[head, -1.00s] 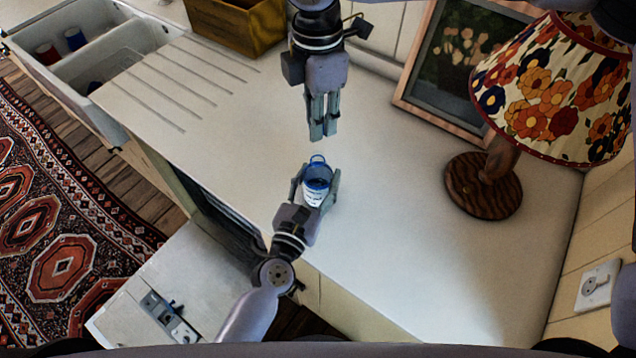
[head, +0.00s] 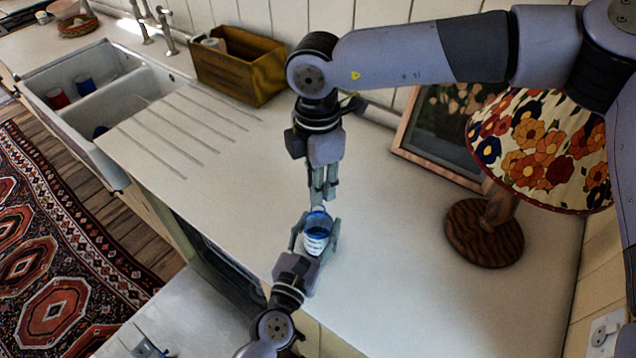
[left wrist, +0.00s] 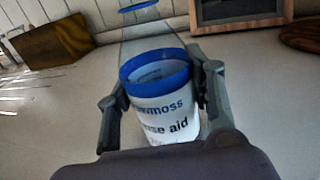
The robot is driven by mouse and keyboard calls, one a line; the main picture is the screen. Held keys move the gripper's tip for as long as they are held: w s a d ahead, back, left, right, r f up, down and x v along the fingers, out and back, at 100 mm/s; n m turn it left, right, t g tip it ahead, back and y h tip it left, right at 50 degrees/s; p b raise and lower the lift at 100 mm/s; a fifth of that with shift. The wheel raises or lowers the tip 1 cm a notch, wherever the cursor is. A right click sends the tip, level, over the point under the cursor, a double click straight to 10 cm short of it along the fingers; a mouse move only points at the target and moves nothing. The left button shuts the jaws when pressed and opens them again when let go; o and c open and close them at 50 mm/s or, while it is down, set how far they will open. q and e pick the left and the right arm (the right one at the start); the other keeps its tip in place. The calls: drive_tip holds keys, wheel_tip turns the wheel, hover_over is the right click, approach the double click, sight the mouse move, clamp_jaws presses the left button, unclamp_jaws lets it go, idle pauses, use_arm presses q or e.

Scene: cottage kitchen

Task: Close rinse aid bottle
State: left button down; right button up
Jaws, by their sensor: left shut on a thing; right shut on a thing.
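The rinse aid bottle (head: 317,241) stands on the worktop, white and lettered, with a blue rim and a see-through upper part; it also shows in the left wrist view (left wrist: 168,118). A raised clear lid with a blue ring (left wrist: 138,6) stands above its far side. My left gripper (head: 315,237) is shut around the bottle's body, one finger on each side. My right gripper (head: 323,202) points down, fingers close together, tips at the raised lid just behind the bottle.
The worktop (head: 420,290) is clear around the bottle. A lamp with a flowered shade (head: 545,150) and a framed picture (head: 440,135) stand at right. A wooden box (head: 240,68) is behind, and a sink (head: 95,85) with cups is at left.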

sight(318, 228)
drive_tip(key=shift+f, duration=0.6)
drive_tip(key=shift+f, duration=0.1)
drive_tip(key=shift+f, duration=0.75)
drive_tip(key=shift+f, duration=0.6)
drive_tip(key=m, duration=0.6)
drive_tip(key=shift+m, duration=0.3)
drive_tip(key=o, duration=0.7)
